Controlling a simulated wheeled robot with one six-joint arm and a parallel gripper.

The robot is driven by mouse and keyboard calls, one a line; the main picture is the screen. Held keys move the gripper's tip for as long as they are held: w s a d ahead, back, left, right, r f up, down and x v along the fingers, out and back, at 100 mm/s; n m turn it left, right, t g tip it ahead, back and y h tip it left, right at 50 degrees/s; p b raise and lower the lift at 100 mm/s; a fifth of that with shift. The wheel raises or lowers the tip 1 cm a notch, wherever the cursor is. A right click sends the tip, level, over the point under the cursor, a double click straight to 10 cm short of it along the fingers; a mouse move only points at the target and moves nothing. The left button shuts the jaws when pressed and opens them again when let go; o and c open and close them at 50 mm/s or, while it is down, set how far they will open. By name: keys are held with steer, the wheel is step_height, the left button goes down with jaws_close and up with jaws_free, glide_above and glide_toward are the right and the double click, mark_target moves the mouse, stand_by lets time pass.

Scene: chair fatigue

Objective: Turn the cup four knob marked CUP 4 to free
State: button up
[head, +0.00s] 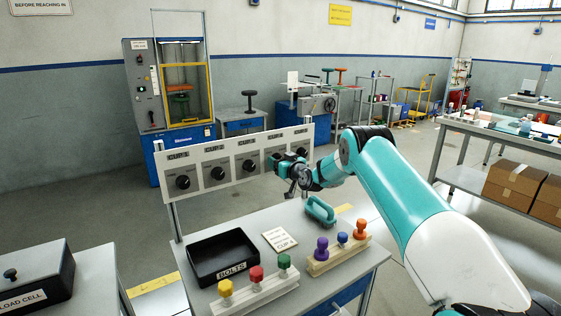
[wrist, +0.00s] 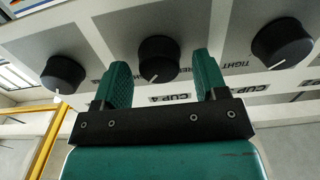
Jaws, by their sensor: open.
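In the wrist view, which looks upside down, the black round CUP 4 knob (wrist: 158,58) sits between my open gripper's (wrist: 162,64) two teal fingers. The CUP 4 label (wrist: 168,98) shows between the fingers. The knob's white mark is at its lower edge, slightly left. I see a gap on each side, so the fingers do not appear closed on the knob. In the head view, my gripper (head: 290,172) is at the right part of the white knob panel (head: 232,182), and it partly hides the knobs there.
Neighbouring knobs flank it in the wrist view, one left (wrist: 63,74) and one right (wrist: 282,43), the right one near the word TIGHT. Below the panel, the bench holds a black bolts tray (head: 222,256), a teal handled object (head: 320,211) and coloured knobs on two racks.

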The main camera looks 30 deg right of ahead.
steer(key=shift+c, duration=0.2)
steer(key=c, duration=0.8)
steer(key=shift+c, duration=0.2)
steer(key=shift+f+n+b, duration=0.2)
steer(key=shift+n+b, duration=0.1)
steer(key=shift+b, duration=0.5)
steer(key=n+b, duration=0.5)
steer(key=b, duration=0.3)
steer(key=n+b, duration=0.5)
steer(key=b, duration=0.3)
steer(key=n+b, duration=0.5)
steer(key=b, duration=0.4)
steer(key=shift+a+f+n, duration=0.2)
steer(key=shift+a+n, duration=0.05)
steer(key=shift+n, duration=0.15)
steer(key=shift+r+n+b, duration=0.15)
steer(key=shift+n+b, duration=0.55)
steer(key=shift+b, duration=0.1)
